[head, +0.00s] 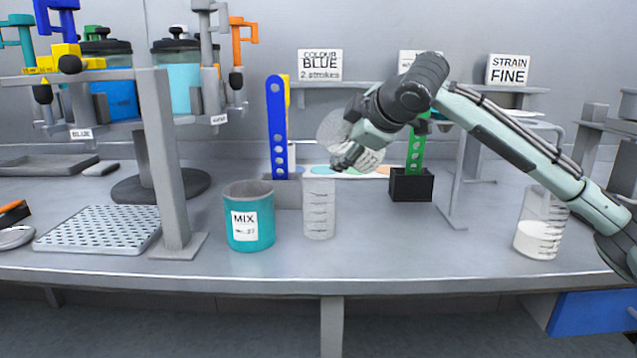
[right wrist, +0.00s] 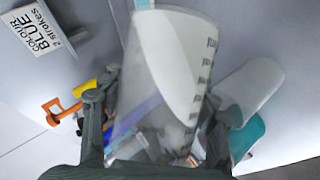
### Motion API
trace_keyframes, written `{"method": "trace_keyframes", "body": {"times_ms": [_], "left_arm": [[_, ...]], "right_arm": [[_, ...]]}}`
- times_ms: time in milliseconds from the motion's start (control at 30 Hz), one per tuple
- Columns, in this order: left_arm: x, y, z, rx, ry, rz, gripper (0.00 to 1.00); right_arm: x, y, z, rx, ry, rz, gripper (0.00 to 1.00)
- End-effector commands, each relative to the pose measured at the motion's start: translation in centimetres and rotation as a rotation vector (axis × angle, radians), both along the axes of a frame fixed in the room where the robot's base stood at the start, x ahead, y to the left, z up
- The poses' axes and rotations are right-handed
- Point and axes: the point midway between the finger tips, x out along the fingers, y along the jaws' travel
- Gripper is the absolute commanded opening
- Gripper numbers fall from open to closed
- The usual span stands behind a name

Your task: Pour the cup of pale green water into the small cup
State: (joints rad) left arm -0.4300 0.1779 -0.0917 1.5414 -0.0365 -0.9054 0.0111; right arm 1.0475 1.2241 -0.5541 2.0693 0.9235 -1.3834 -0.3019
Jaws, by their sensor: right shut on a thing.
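My right gripper (head: 346,160) is shut on a clear graduated cup (head: 333,128), tilted well over in the air. In the right wrist view my right gripper (right wrist: 155,128) has a finger on either side of this cup (right wrist: 172,70); whitish liquid shows inside, and I cannot make out a green tint. A clear graduated cup (head: 319,210) stands upright on the bench below it, apart from it, and looks empty. Another clear graduated cup (head: 540,228) with whitish liquid stands at the right. My left gripper is not in view.
A teal MIX can (head: 250,218) stands close left of the upright cup. A drum stand (head: 172,150) and perforated tray (head: 100,228) are left.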

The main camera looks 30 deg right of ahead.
Motion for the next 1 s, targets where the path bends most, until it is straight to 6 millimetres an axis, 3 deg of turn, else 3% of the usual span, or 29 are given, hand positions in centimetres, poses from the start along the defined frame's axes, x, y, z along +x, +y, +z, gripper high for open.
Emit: {"method": "trace_keyframes", "body": {"times_ms": [467, 1000], "left_arm": [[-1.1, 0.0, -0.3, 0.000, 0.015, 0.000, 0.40], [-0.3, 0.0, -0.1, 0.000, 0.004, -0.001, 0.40]], "right_arm": [[-0.5, -0.1, 0.2, -0.030, -0.002, 0.000, 0.21], [-1.2, -0.2, 0.4, -0.063, -0.001, -0.002, 0.21]]}}
